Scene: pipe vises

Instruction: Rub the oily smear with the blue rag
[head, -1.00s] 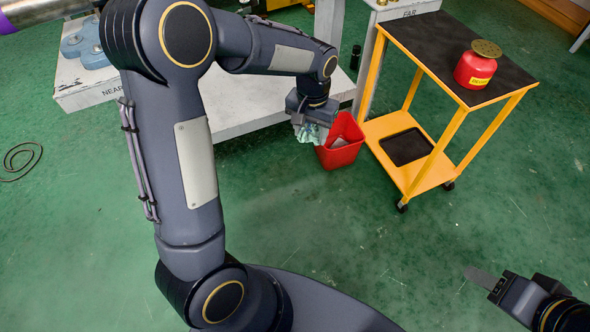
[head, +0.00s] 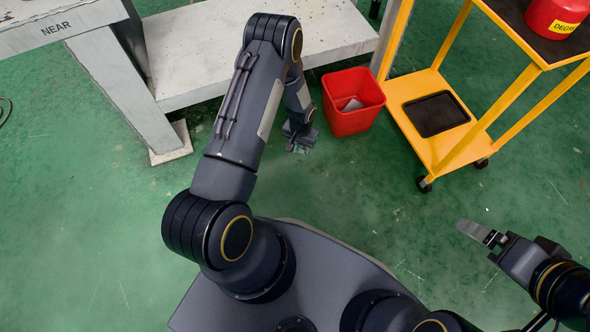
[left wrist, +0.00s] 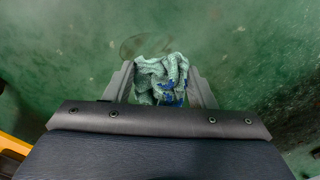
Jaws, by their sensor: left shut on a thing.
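My left gripper (head: 300,146) hangs low over the green floor, left of the red bin. In the left wrist view, the left gripper (left wrist: 160,75) is shut on a crumpled rag (left wrist: 158,78), which is pale blue-green with dark blue marks. A bit of the rag also shows at the fingertips in the head view (head: 300,150). A faint darker oval smear (left wrist: 132,46) lies on the floor just beyond the rag; the rag hides part of that floor. I cannot tell whether the rag touches the floor. My right gripper (head: 474,232) is over the floor at the right, seen edge-on.
The red bin (head: 352,118) holds something pale. A yellow cart (head: 418,145) with a black tray (head: 436,114) and a red can (head: 556,16) stands at the right. A grey bench (head: 190,75) is at the back left. Floor in front is clear.

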